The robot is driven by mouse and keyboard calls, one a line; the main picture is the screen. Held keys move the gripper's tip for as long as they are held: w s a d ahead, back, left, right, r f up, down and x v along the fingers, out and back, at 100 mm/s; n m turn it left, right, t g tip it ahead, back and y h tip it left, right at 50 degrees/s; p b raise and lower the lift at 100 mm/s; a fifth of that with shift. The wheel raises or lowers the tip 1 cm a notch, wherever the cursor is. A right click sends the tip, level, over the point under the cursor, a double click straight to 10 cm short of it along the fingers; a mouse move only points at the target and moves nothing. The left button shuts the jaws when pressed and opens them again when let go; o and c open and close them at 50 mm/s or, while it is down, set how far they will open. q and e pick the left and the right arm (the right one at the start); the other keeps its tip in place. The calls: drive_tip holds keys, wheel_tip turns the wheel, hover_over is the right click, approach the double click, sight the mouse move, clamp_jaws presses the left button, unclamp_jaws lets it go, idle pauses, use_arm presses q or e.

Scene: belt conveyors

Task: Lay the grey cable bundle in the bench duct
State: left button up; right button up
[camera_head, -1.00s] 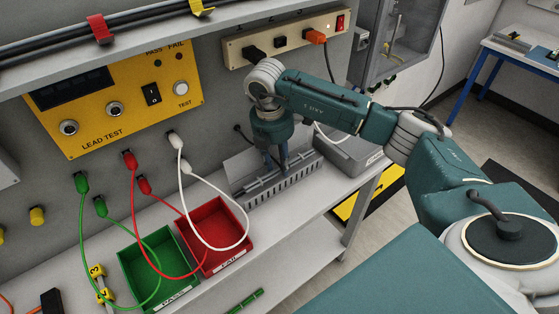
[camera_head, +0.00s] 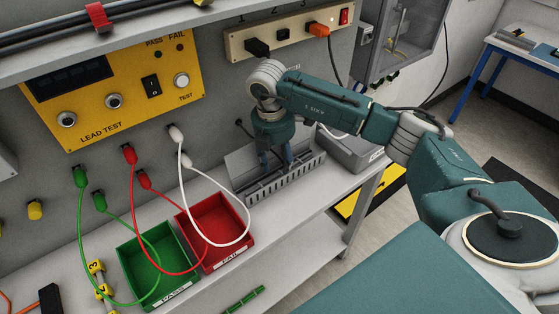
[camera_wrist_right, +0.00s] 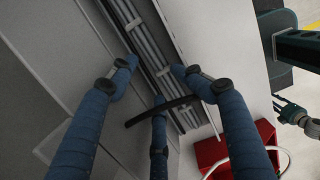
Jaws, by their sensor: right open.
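The bench duct (camera_head: 285,185) is a grey slotted channel on the bench by the back wall. The grey cable bundle (camera_wrist_right: 152,40) shows in the right wrist view as parallel grey strands with pale ties, lying lengthwise between the duct walls. My right gripper (camera_head: 276,160) is over the duct with its fingers pointing down. In the right wrist view its blue fingers (camera_wrist_right: 160,115) are spread on both sides of the bundle, open and apart from it. The fingers hide part of the bundle.
A green PASS bin (camera_head: 158,268) and a red FAIL bin (camera_head: 218,235) stand left of the duct, with test leads looping over them. A grey box (camera_head: 348,150) stands right of the duct. A power strip (camera_head: 290,35) is on the wall above. A black curved strip (camera_wrist_right: 155,112) crosses near the fingers.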

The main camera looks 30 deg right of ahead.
use_arm(q)
drive_tip(key=shift+s, duration=0.3)
use_arm(e)
drive_tip(key=shift+s+r, duration=0.15)
drive_tip(key=shift+r, duration=0.1)
use_arm(q)
drive_tip(key=shift+w, duration=0.1)
use_arm(e)
drive_tip(key=shift+d, duration=0.1)
